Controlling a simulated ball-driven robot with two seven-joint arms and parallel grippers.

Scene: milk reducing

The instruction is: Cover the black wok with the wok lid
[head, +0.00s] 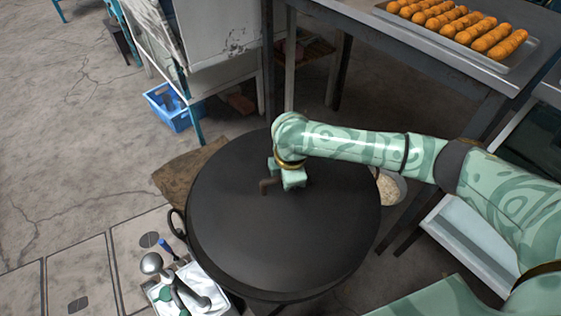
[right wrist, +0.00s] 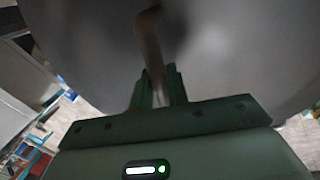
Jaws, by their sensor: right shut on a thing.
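The wok lid (head: 300,230) is a large dark grey disc in the middle of the head view, with a brown bent handle (head: 266,186). My right gripper (head: 281,182) is over the lid and shut on this handle. In the right wrist view the fingers (right wrist: 157,88) hold the handle bar, with the lid's grey surface (right wrist: 235,50) behind. The black wok (head: 176,222) lies under the lid; a loop handle shows at its left and a thin rim along the bottom. Its inside is hidden. I cannot tell whether the lid rests fully on the rim. My left gripper is not in view.
A table with a tray of orange-brown food rolls (head: 458,27) stands at the upper right. A blue crate (head: 170,107) is on the floor at the upper left. A white basin (head: 205,290) with metal utensils is at the wok's lower left. A pale bowl (head: 388,187) sits at its right.

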